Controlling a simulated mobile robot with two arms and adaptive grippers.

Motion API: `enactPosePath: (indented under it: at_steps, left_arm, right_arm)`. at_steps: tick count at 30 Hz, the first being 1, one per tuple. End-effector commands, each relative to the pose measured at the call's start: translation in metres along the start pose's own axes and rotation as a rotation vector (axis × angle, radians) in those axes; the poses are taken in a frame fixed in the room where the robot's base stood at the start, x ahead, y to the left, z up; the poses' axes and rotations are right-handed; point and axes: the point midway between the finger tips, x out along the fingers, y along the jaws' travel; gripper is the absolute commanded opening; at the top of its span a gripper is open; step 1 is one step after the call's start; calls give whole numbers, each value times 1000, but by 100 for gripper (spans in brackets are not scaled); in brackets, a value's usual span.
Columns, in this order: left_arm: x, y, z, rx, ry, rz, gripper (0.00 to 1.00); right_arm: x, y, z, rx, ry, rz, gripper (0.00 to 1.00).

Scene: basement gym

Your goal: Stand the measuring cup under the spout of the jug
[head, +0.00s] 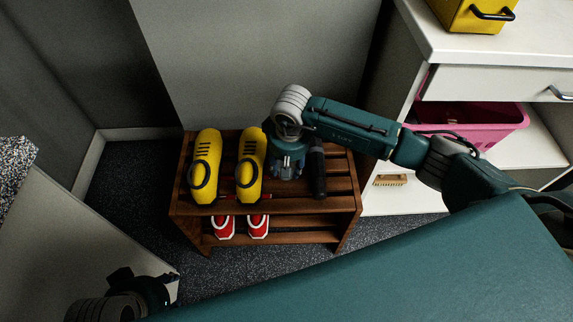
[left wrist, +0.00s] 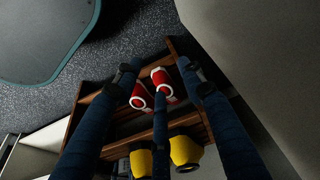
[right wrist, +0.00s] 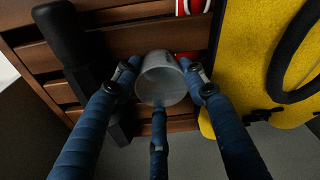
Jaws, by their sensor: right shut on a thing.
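The measuring cup (right wrist: 162,80), a small grey see-through vessel, is between the fingers of my right gripper (right wrist: 163,86) in the right wrist view. In the head view my right gripper (head: 287,170) is over the top of the wooden rack (head: 338,205), shut on the cup, which it mostly hides. My left gripper (head: 160,287) is at the lower left of the head view, away from the rack. In the left wrist view its fingers (left wrist: 163,80) are spread and empty. I cannot make out a jug with a spout.
Two yellow shoe-like things (head: 205,165) stand on the rack left of my right gripper. A black upright thing (head: 318,172) is close on its right. Red-and-white shoes (head: 224,227) sit below. A white cabinet (head: 395,200) with a pink basket (head: 490,128) stands right.

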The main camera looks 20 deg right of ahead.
Motion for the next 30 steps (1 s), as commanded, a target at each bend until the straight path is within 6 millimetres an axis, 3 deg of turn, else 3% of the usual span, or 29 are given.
enactPosePath:
  at_steps: [5,6,8,20,25,30]
  left_arm:
    - [6,0,2,0,0,0,40]
    - [4,0,1,0,0,0,40]
    - [4,0,1,0,0,0,40]
    - [-3,0,-1,0,0,0,40]
    - [-8,0,-4,0,4,1,40]
    - [22,1,-1,0,-17,4,40]
  right_arm:
    - [5,0,1,0,0,0,21]
    - [4,0,1,0,-1,0,50]
    - [3,0,1,0,-1,0,61]
    - [-4,0,0,0,0,0,61]
    - [-35,1,-2,-1,4,1,61]
    - [-73,1,-2,-2,4,1,61]
